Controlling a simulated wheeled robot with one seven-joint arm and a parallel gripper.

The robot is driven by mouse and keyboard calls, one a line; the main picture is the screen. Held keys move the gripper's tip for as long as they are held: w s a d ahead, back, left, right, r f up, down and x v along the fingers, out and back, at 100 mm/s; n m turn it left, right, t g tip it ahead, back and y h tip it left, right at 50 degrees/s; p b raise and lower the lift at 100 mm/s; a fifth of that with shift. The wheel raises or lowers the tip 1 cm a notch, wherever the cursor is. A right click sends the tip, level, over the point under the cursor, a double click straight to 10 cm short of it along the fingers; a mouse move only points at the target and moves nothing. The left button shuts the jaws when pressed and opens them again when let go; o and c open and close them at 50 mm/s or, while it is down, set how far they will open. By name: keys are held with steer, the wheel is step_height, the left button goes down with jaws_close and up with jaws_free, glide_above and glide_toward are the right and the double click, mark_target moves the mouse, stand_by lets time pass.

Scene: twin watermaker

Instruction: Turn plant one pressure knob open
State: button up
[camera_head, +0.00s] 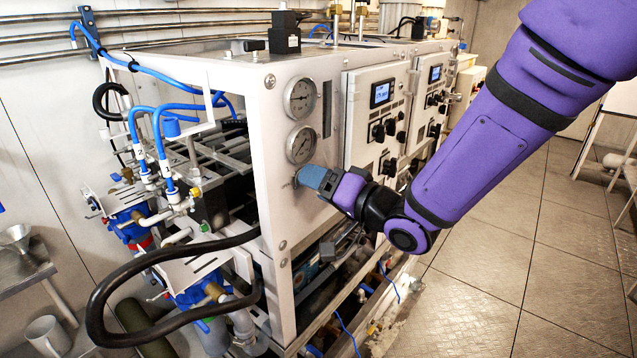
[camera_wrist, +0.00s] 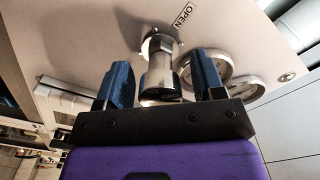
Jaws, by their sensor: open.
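The pressure knob (camera_wrist: 160,75) is a shiny metal cylinder on the white panel (camera_head: 268,115), beside a label reading OPEN (camera_wrist: 185,15). In the wrist view it stands between the two blue fingers of my gripper (camera_wrist: 163,62), with a visible gap on each side. In the head view my gripper (camera_head: 311,178) is at the panel's lower part, below two round gauges, and its blue fingers hide the knob. The fingers are apart and hold nothing. Whether the knob's base reaches the fingertips' depth is hard to tell.
The upper gauge (camera_head: 300,98) and lower gauge (camera_head: 302,144) sit just above my gripper. A control box with a display (camera_head: 376,115) is to the right. Black and blue hoses (camera_head: 165,255) hang at the left. The tiled floor (camera_head: 500,270) at right is open.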

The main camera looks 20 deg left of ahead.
steer(key=shift+w+a, duration=0.1)
steer(key=shift+a, duration=0.1)
steer(key=c, duration=0.9)
steer(key=shift+n, duration=0.3)
